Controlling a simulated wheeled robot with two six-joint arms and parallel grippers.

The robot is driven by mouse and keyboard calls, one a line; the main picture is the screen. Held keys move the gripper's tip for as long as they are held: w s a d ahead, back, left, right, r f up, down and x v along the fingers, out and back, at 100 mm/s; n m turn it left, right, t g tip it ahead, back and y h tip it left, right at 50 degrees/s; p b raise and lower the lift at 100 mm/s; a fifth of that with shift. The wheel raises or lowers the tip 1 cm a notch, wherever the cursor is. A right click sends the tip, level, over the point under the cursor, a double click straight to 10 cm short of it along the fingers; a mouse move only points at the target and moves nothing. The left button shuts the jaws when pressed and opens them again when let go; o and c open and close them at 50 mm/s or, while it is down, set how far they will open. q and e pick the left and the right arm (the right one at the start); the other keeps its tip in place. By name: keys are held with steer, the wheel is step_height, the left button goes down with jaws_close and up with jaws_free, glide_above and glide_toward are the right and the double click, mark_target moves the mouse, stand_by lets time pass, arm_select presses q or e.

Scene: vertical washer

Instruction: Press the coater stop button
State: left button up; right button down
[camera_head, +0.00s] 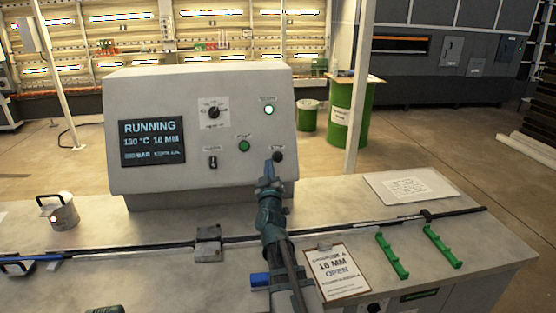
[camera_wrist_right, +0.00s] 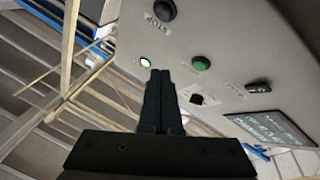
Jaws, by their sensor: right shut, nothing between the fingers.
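The grey control box (camera_head: 215,85) stands on the bench. Its stop button (camera_head: 277,156) is a dark round knob low on the right of the sloped face. In the right wrist view the black stop button (camera_wrist_right: 161,9) is at the top edge, with the word STOP beside it. My right gripper (camera_head: 268,168) is shut and empty. In the head view its tip appears just left of and below the stop button; in the wrist view the fingertips (camera_wrist_right: 160,72) appear apart from the button. No contact shows. My left gripper cannot be made out.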

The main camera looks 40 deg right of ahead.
steer(key=s+d+h, duration=0.1)
steer(key=d+r+m+h, duration=0.1)
steer(key=s+d+g, duration=0.1)
steer(key=d, duration=0.1)
steer(key=shift+s+r+h, duration=0.25)
steer(key=shift+s+h, duration=0.1)
steer(key=shift+h, duration=0.05)
steer(key=b, duration=0.4)
glide_toward(280, 154)
steer(key=shift+r+x, duration=0.2)
steer(key=shift+x, duration=0.7)
steer(key=shift+r+x, duration=0.2)
steer(key=shift+x, duration=0.65)
steer(key=shift+r+x, duration=0.2)
steer(key=shift+x, duration=0.7)
steer(key=shift+s, duration=0.1)
steer(key=shift+w+d+f, duration=0.1)
steer(key=shift+w+f, duration=0.05)
steer(key=shift+w, duration=0.1)
steer(key=shift+w+d+f+b, duration=0.25)
steer(key=shift+w+b, duration=0.15)
steer(key=shift+b, duration=0.05)
steer(key=shift+s+a+r, duration=0.1)
stand_by(0.6)
steer(key=shift+s+a+r+p, duration=0.15)
steer(key=shift+s+p, duration=0.1)
steer(key=shift+s, duration=0.1)
steer(key=shift+s+a+r+p, duration=0.15)
steer(key=shift+s+a+p, duration=0.05)
steer(key=shift+s, duration=0.1)
